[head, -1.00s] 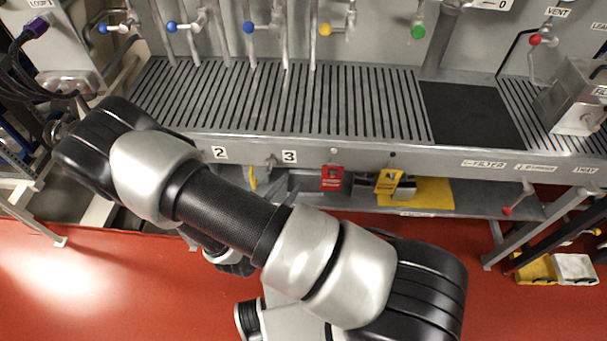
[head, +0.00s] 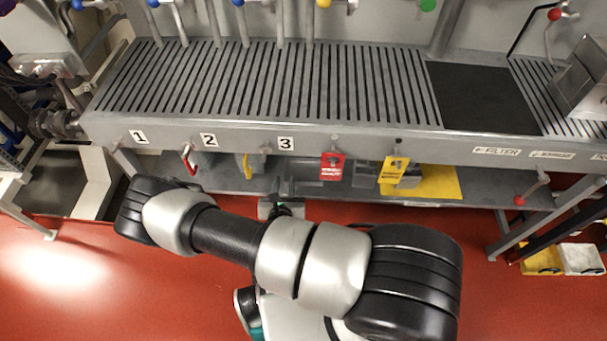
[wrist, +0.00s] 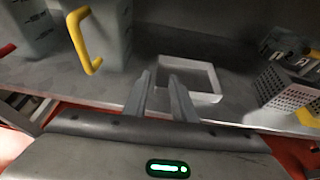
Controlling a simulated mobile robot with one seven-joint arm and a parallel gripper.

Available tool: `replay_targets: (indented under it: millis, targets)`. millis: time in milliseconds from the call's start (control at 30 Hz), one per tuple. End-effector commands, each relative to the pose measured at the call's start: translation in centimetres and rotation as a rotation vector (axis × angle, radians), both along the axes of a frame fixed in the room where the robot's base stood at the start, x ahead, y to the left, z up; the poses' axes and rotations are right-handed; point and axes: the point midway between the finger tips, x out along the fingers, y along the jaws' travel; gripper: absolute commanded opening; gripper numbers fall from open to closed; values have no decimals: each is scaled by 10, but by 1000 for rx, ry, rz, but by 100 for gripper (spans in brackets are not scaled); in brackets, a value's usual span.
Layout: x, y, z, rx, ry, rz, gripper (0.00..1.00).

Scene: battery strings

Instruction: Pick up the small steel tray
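The small steel tray (wrist: 207,97) is a shallow, square, light-grey tray on the lower shelf, just beyond my fingertips in the wrist view. My gripper (wrist: 160,76) points toward its near left side. Its two fingers stand apart with nothing visible between them. The fingers cover part of the tray's near left edge, and I cannot tell whether they touch it. In the head view my arm reaches to the front of the lower shelf, where the gripper is largely hidden and the tray is hard to make out.
A grey jug (wrist: 112,35) with a yellow handle stands left of the tray. A perforated metal basket (wrist: 284,92) is at the right. The slatted bench top (head: 270,85) overhangs the lower shelf, and red and yellow tags (head: 332,167) hang from its front. A yellow mat (head: 436,183) lies on the shelf.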

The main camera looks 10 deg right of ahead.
Motion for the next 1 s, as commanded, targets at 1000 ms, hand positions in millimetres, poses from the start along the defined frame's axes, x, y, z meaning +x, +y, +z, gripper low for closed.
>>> replay_targets:
  millis: [1000]
  targets:
    - [57, -9, -23, 1, 0, 0, 0]
